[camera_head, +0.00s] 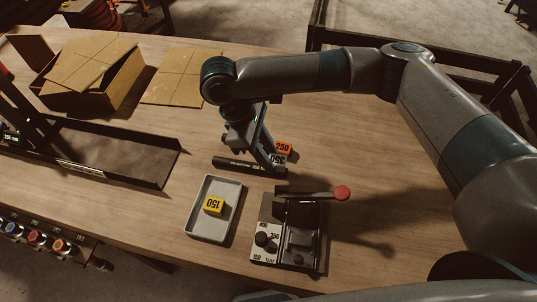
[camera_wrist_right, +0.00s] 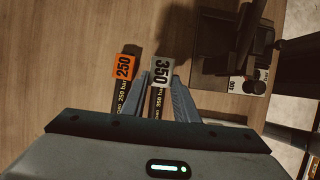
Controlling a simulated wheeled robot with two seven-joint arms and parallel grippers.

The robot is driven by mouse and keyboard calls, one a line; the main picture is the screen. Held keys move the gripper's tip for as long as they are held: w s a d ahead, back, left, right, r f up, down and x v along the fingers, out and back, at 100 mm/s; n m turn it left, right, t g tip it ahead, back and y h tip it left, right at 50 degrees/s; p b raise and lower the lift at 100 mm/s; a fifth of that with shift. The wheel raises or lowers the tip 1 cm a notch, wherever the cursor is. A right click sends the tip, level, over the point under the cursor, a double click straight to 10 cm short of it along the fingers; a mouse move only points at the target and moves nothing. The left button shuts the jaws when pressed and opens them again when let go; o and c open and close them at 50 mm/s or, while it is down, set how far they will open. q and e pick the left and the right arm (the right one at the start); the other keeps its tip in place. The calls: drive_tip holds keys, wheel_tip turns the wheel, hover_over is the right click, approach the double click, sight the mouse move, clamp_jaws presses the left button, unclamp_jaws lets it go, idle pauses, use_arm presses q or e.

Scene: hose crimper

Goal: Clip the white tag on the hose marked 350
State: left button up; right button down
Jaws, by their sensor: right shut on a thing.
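The white tag marked 350 (camera_wrist_right: 161,72) is between the fingertips of my right gripper (camera_wrist_right: 159,84), which is shut on it. It is partly hidden in the head view (camera_head: 278,158), where the gripper (camera_head: 273,160) points down at the table. A black hose with yellow lettering, 350 bar (camera_wrist_right: 157,103), runs under the tag between the fingers. I cannot tell whether the tag is clipped onto it. Beside it, to the left in the wrist view, is a hose marked 250 with an orange 250 tag (camera_wrist_right: 123,67) at its end. My left gripper is not in view.
A grey tray (camera_head: 195,222) holds a yellow 150 tag (camera_head: 214,205). To its right stands the crimper (camera_head: 265,254) with a red-knobbed lever (camera_head: 342,192). An open cardboard box (camera_head: 122,88) and a dark rack (camera_head: 150,176) stand at left. The table right of the crimper is clear.

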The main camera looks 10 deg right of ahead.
drive_tip(key=shift+f+b, duration=0.6)
drive_tip(key=shift+f, duration=0.75)
drive_tip(key=shift+p, duration=0.85)
drive_tip(key=shift+f+p, duration=0.3)
drive_tip(key=shift+p, duration=0.1)
idle(0.7)
drive_tip(key=shift+f+p, duration=0.25)
drive_tip(key=shift+p, duration=0.7)
idle(1.5)
